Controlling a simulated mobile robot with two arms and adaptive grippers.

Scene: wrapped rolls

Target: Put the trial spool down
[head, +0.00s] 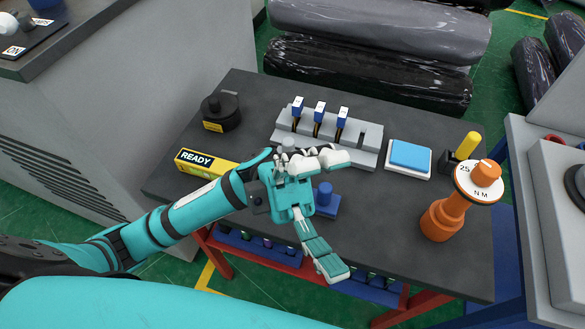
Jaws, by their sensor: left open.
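A black round spool-like piece (221,112) with a yellow label stands upright at the back left of the dark table (385,240). I cannot tell for certain that it is the trial spool. My left gripper (340,214) is over the middle of the table, fingers spread wide, with nothing held between them. It is apart from the black piece, to its right and nearer to me. A small blue block with a round knob (326,198) shows between the fingers; I cannot see contact. My right gripper is not in view.
A yellow READY box (206,167) lies left of my gripper. A grey rack (369,146) holds several blue-topped pieces. A blue pad (410,155), a yellow-topped piece (467,146) and an orange N M dial tool (445,212) stand right. The table's front right is clear.

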